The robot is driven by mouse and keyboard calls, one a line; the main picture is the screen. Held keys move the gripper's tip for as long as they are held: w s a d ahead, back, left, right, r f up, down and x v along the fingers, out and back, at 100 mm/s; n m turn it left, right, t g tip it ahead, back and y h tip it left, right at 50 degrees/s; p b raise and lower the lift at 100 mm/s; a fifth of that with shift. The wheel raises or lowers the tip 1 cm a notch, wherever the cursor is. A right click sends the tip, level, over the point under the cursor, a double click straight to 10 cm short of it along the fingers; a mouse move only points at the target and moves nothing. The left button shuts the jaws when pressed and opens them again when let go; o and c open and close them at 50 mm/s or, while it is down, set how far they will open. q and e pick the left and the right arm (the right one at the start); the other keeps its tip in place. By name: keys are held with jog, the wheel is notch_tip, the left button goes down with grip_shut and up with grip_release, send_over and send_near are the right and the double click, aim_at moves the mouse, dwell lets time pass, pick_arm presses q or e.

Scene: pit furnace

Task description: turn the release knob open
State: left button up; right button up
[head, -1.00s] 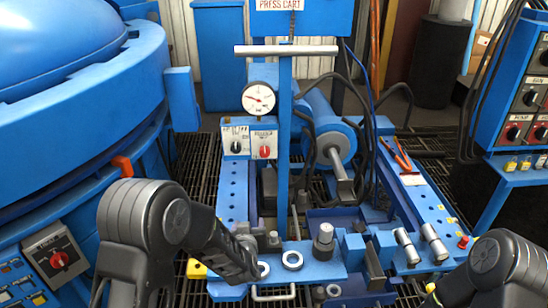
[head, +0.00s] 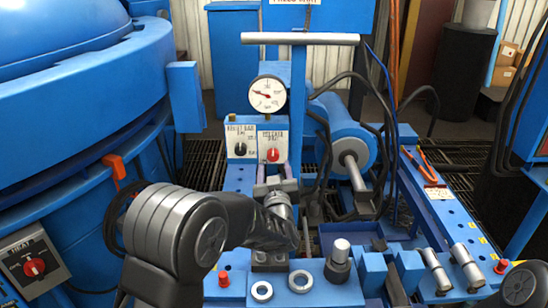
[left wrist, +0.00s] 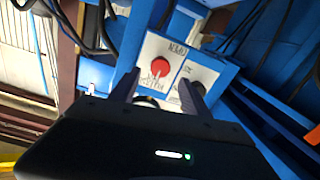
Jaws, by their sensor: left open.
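The release knob (head: 273,155) is red with a white mark, on a white labelled plate at the right of a small blue box below the pressure gauge. It also shows in the left wrist view (left wrist: 159,67), turned over, just beyond my fingers. My left gripper (head: 275,184) is open and empty, just below the knob in the head view. In the left wrist view its fingertips (left wrist: 160,90) stand apart, pointing at the box, with no contact visible. My right gripper is out of view; only part of that arm shows at lower right.
A black knob (head: 240,149) sits beside the red one. A tall T-handle (head: 299,39) rises close at the right of the box. The gauge (head: 267,93) is above. Metal rings (head: 300,281) and a grey cylinder (head: 338,262) stand on the bench in front.

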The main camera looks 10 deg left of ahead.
aim_at(273, 157)
pick_arm(q)
jog(key=x, duration=0.7)
jog(key=shift+w+a+f, duration=0.1)
jog(key=shift+w, duration=0.15)
jog(key=shift+c, duration=0.3)
grip_shut()
